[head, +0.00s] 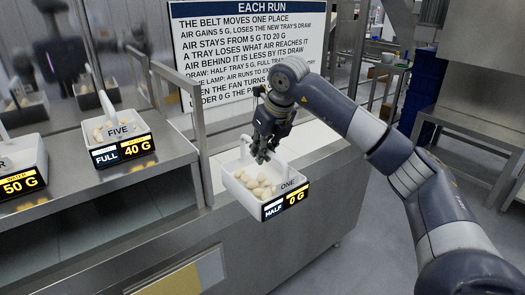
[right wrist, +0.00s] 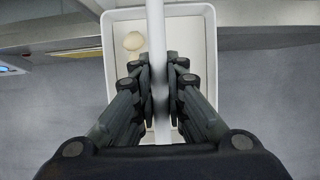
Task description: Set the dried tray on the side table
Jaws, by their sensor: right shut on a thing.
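The tray marked ONE (head: 240,190) is white, holds several pale filled pasta pieces, and carries a label (head: 286,201) reading HALF and 0 G. My right gripper (head: 263,155) is shut on its upright handle, and the tray hangs roughly level in front of the steel counter. In the right wrist view the fingers (right wrist: 160,95) close on both sides of the white handle (right wrist: 156,30), with grey floor around the tray (right wrist: 205,50). The fingers hide much of its inside. My left gripper is not in view. I cannot tell which surface is the side table.
A steel counter (head: 200,243) lies beneath and behind the held tray. A steel bench (head: 478,118) stands at right; floor between is clear.

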